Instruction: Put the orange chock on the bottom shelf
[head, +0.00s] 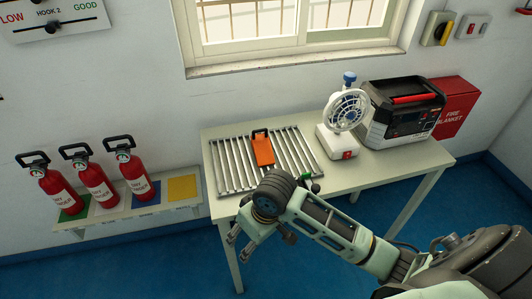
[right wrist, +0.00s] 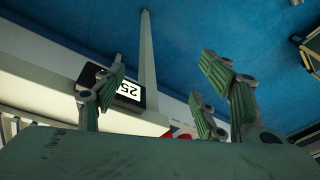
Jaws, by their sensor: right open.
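The orange chock (head: 263,151) has a dark handle and lies on a slatted metal rack (head: 225,167) on the table. My right gripper (head: 243,243) is in front of the table's front edge, nearer to me than the chock and apart from it. Its fingers are spread and empty, and they also show in the right wrist view (right wrist: 165,95). The chock does not show in the right wrist view. No shelf clearly marked as the bottom one shows; a low ledge (head: 110,220) stands at the left. My left gripper is out of view.
Three red fire extinguishers (head: 98,186) stand on the ledge beside a bare yellow square (head: 182,188). A small fan (head: 346,112) and a dark-and-grey power unit (head: 402,115) stand on the table's right part. A display (right wrist: 125,90) shows near the fingers. Blue floor (head: 150,262) lies open at left.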

